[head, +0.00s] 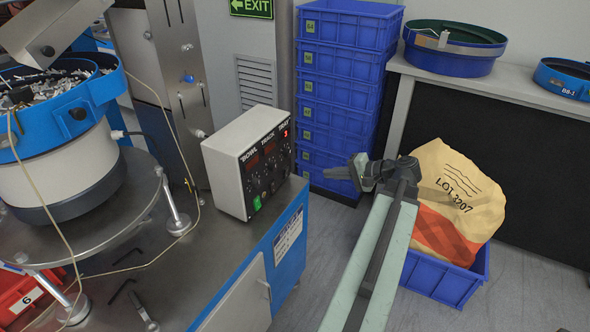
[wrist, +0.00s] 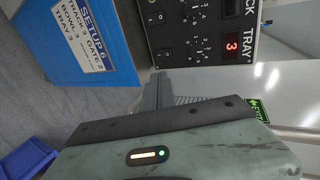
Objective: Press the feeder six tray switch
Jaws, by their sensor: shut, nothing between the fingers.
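A grey control box (head: 247,162) with a black panel stands on the steel bench. Its columns are marked BOWL, TRACK and TRAY. The TRAY display (head: 286,134) glows red; in the wrist view this display (wrist: 232,45) reads 3. Small controls sit below the displays, and a green button (head: 257,203) is at the lower left. I cannot tell the tray switch's position. My gripper (head: 343,172) is shut and empty, to the right of the box and apart from it in the head view. In the wrist view its dark fingers (wrist: 152,90) point up toward the panel's edge.
A blue bench cabinet carries a SETUP 6 label (wrist: 88,30), partly readable. A blue bowl feeder (head: 65,110) stands left. Stacked blue crates (head: 345,65) are behind. A LOT 3207 sack (head: 458,195) sits in a blue bin (head: 445,282) beside my arm.

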